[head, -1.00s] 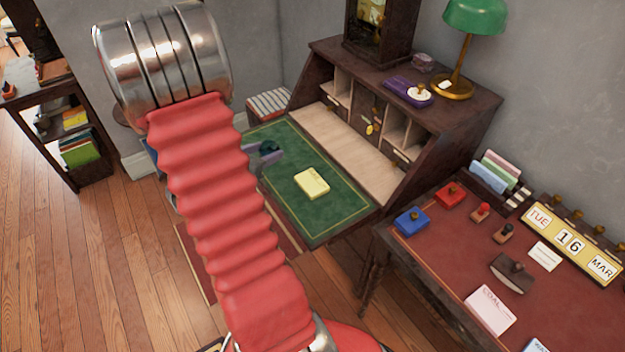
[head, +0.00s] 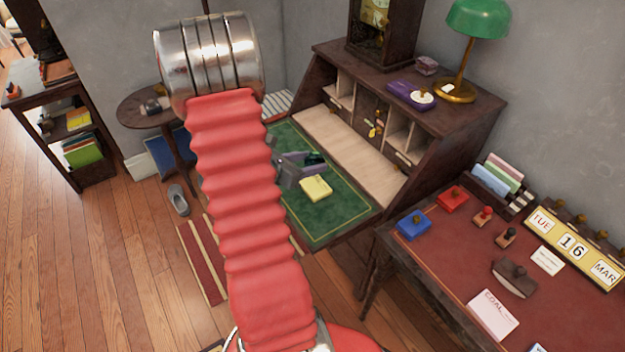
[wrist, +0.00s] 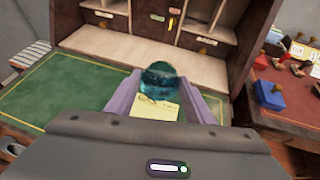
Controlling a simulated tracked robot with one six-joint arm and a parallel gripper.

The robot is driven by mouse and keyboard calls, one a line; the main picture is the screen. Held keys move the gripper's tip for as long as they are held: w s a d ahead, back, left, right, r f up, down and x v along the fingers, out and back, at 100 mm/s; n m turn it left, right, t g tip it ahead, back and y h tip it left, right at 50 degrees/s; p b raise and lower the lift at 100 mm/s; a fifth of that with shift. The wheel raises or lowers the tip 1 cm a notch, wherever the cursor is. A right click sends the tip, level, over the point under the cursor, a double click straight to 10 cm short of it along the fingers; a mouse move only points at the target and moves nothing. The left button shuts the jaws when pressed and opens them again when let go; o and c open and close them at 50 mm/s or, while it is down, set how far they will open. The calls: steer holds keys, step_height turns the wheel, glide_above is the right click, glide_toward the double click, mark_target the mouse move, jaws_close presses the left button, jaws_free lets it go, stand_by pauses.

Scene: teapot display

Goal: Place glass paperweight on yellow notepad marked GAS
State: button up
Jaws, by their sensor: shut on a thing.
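The glass paperweight (wrist: 160,80) is a dark teal ball between the two purple-grey fingers of my gripper (wrist: 161,92) in the wrist view. My gripper is shut on it. In the head view my gripper (head: 303,162) holds the dark paperweight (head: 315,158) over the green desk mat, just behind the yellow notepad (head: 316,188). The notepad lies flat on the mat. In the wrist view the notepad (wrist: 153,111) shows below the ball, partly covered by the ball and fingers; its writing is too small to read.
The wooden desk (head: 345,135) has pigeonholes behind the green mat (head: 340,220). A green lamp (head: 478,18) stands on top. The red-topped table (head: 440,260) at right holds stamps, a calendar and a pad marked COAL (head: 493,313). The mat's front part is clear.

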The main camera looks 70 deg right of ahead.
mark_target(310, 187)
steer(key=shift+f, duration=1.95)
steer(key=shift+f, duration=2.1)
steer(key=o, duration=1.2)
steer(key=shift+f, duration=0.1)
steer(key=shift+o, duration=0.2)
steer(key=v, duration=1.2)
